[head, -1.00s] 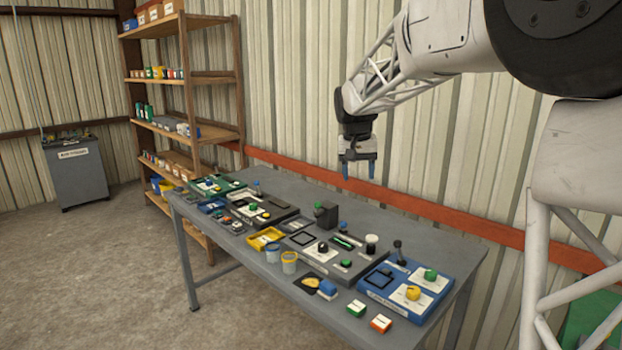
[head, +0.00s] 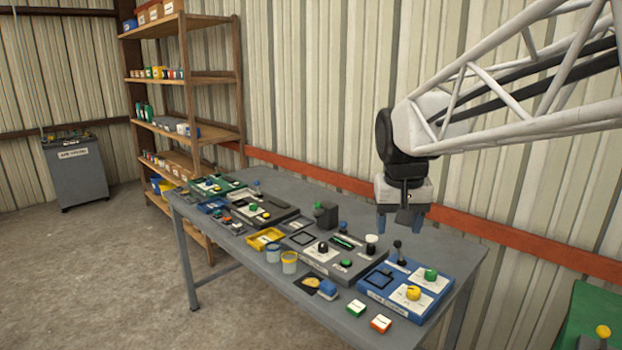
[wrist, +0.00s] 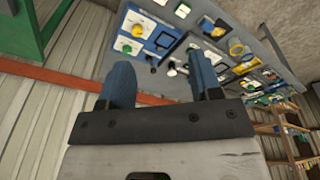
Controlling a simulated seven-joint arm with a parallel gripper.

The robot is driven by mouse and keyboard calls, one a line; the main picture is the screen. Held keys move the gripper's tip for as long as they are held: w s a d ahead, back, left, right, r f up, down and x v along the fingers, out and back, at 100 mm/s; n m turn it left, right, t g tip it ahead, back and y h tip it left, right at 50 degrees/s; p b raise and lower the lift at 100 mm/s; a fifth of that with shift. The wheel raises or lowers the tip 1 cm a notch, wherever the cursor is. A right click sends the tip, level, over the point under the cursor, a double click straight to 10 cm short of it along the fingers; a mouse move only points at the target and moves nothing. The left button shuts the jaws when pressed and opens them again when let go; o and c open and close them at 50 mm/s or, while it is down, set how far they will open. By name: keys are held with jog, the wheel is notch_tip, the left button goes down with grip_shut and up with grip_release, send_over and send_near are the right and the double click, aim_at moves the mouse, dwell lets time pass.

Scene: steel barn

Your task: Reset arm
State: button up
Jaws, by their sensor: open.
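My gripper (head: 398,221) hangs above the right back part of the grey table, with its blue fingers pointing down. It is open and empty, and a gap shows between the two fingers in the wrist view (wrist: 165,85). The blue control panel (head: 375,303) with a black lever, a green knob and a yellow knob stands below it near the table's right end. The gripper touches nothing that I can see.
The grey table (head: 350,211) holds several panels, a yellow tray (head: 265,239), two cups and small coloured blocks. An orange rail (head: 480,230) runs along the corrugated wall behind. A wooden shelf (head: 187,80) stands at the left. A green object (head: 590,310) is at the lower right.

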jog(key=s+d+f, duration=0.1)
jog(key=s+f, duration=0.4)
jog(key=s, duration=0.6)
jog(key=s+f, duration=0.5)
jog(key=s, duration=0.7)
jog(key=shift+d+f+t, duration=0.4)
dwell(2.2)
